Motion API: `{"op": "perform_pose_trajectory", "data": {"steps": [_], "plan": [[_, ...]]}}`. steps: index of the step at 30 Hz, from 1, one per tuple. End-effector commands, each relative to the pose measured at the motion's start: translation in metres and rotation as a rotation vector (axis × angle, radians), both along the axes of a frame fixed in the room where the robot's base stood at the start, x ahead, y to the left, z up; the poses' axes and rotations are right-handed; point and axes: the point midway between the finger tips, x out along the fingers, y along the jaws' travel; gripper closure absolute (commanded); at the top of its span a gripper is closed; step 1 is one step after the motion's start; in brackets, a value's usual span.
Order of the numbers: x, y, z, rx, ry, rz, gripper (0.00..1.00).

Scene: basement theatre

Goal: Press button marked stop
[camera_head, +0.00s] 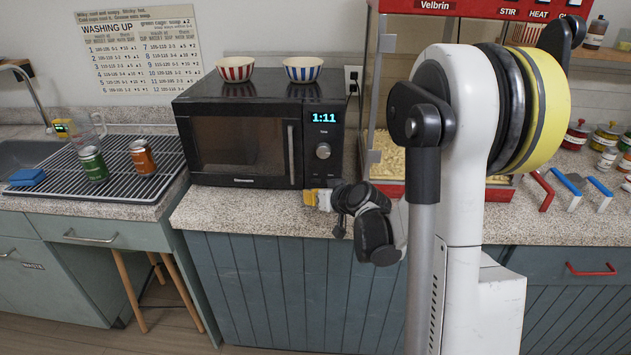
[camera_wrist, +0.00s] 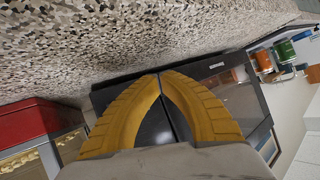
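A black microwave (camera_head: 240,130) stands on the speckled counter. Its clock (camera_head: 323,118) reads 1:11, and a round dial (camera_head: 323,151) sits below it. I cannot read a button marked stop; my gripper covers part of the area by the panel's lower end. My gripper (camera_head: 309,197) is low in front of the microwave's lower right, near the counter's front edge; I cannot tell if it touches. In the wrist view, its two yellow fingers (camera_wrist: 160,76) meet at the tips with nothing between them. The dark microwave (camera_wrist: 240,98) shows behind them there.
Two striped bowls (camera_head: 235,69) (camera_head: 303,69) stand on the microwave. A red popcorn machine (camera_head: 480,8) stands to its right, partly behind my arm. Tools with red and blue handles (camera_head: 568,184) lie right.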

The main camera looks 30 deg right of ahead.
Motion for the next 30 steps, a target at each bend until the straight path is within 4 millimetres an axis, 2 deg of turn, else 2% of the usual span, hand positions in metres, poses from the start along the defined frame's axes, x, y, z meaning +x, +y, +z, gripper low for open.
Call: {"op": "perform_pose_trajectory", "data": {"steps": [3, 9, 30], "plan": [[0.011, -0.008, 0.0, 0.0, 0.0, 0.0, 1.0], [0.021, -0.014, 0.0, 0.0, 0.0, -0.001, 1.0], [0.022, -0.015, 0.0, 0.0, 0.0, -0.001, 1.0]]}}
